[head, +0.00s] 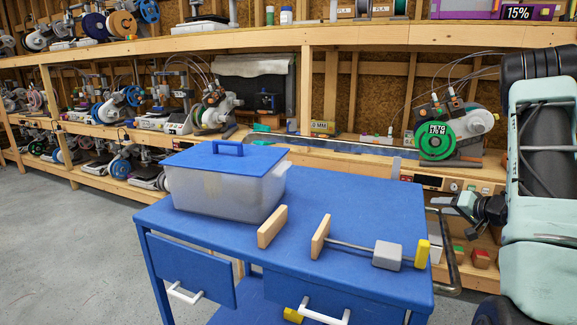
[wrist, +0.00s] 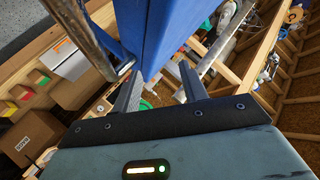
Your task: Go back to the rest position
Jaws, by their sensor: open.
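My gripper (head: 445,203) is at the right of the head view, just beyond the right edge of the blue cart, pointing left. It is open. In the wrist view its two dark fingers (wrist: 160,85) stand apart, and I see nothing held between them. A blue part of the cart (wrist: 165,30) fills the top middle of that view, close beyond the fingers. My arm hangs folded down the right side of the head view. No marker for the rest position shows.
The blue cart (head: 360,195) carries a translucent bin (head: 225,190) with a blue lid, two wooden blocks (head: 272,226), a rod with a grey block (head: 387,255) and a yellow block (head: 422,253). Printer shelves (head: 330,148) run behind. Grey floor (head: 60,250) is clear at left.

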